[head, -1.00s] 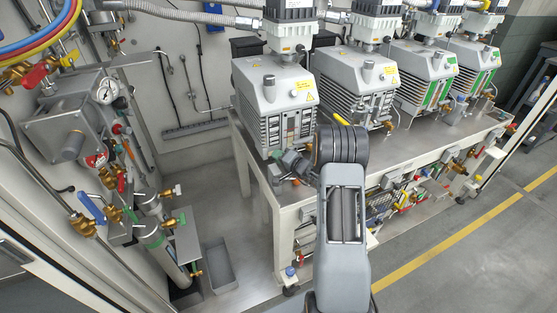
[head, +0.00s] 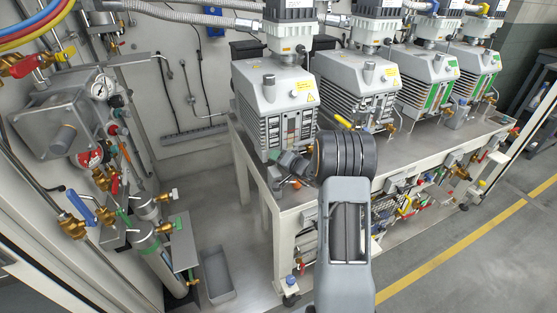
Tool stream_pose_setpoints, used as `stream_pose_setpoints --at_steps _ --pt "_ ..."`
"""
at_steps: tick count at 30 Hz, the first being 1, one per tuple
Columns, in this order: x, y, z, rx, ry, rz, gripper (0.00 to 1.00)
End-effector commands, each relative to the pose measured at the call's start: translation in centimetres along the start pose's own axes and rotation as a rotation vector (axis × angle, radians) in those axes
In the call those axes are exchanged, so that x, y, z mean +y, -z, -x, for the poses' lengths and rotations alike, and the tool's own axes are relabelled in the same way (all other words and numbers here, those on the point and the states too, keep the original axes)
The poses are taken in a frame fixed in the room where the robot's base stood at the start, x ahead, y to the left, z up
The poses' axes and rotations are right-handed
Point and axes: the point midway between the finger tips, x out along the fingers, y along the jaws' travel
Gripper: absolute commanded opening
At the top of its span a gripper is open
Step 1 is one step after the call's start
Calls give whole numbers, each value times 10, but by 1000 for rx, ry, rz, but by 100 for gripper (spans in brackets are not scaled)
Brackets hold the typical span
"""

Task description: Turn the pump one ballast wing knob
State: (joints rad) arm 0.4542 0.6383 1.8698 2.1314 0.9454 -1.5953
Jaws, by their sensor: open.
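Pump one, taken as the leftmost grey pump (head: 272,112), stands on the metal bench in the head view. It has a grey cap on top, a yellow warning label and a ribbed front. My gripper (head: 283,168) is at the lower front of this pump, by the bench edge, to the left of my dark ringed wrist. Its jaws are open, though their tips are small and hard to make out here. I cannot pick out the ballast wing knob surely. A yellow handle (head: 343,121) shows just above my wrist. My arm hides part of the bench front.
More pumps stand to the right, including the second grey pump (head: 357,88) and a green-marked pump (head: 428,80). A valve panel with a gauge (head: 100,89) and hoses is at the left. Pipework fills the space under the bench (head: 285,205). Floor is clear at the right.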

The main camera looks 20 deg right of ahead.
Motion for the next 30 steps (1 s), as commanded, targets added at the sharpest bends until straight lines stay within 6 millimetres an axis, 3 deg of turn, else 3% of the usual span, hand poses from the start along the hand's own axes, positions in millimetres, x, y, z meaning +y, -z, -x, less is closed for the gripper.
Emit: stream_pose_setpoints --at_steps 30 --pt "0 0 20 0 0 0 44"
